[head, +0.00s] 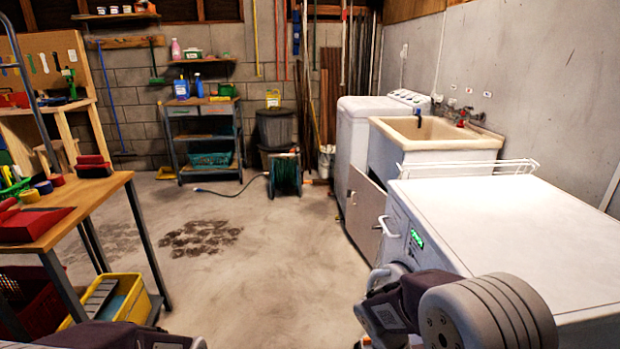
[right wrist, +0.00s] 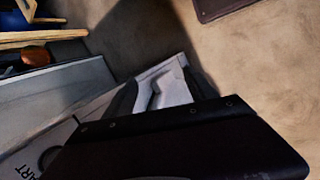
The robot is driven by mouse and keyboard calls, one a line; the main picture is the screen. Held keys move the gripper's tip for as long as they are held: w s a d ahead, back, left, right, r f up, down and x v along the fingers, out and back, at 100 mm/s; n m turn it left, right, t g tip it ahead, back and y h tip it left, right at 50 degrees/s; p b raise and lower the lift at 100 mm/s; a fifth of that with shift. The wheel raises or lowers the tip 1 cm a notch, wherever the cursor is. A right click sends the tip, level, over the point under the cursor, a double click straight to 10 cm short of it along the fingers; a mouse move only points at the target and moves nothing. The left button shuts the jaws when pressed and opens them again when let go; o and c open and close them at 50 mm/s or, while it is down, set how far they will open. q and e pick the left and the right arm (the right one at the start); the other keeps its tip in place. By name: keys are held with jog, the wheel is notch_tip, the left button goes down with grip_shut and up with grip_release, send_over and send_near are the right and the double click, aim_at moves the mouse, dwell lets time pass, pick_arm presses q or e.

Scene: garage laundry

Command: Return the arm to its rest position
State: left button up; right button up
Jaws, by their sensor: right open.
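My right arm (head: 460,310) comes in at the lower right of the head view, bent beside the white front-loading machine (head: 500,225). Its gripper is hidden there. In the right wrist view my right gripper (right wrist: 163,94) is open, its two dark fingers apart. A pale grey-white shape shows between and beyond the fingers; I cannot tell what it is or whether it touches them. Only a dark and grey piece of my left arm (head: 110,336) shows at the bottom left edge of the head view. My left gripper is not in view.
A workbench (head: 100,200) with red and yellow items stands at the left, a yellow bin (head: 130,295) beneath it. A utility sink (head: 440,135) and a top-loading washer (head: 355,130) line the right wall. A green hose reel (head: 286,175) stands at the back. The middle floor is open.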

jog(key=s+a+n+t+y, duration=0.2)
jog(key=s+a+t+y, duration=0.1)
jog(key=a+y, duration=0.15)
notch_tip(320, 180, up, 30)
jog(key=p, duration=3)
jog(key=shift+w+d+f, duration=0.2)
jog(key=shift+w+d, duration=0.1)
jog(key=shift+d, duration=0.1)
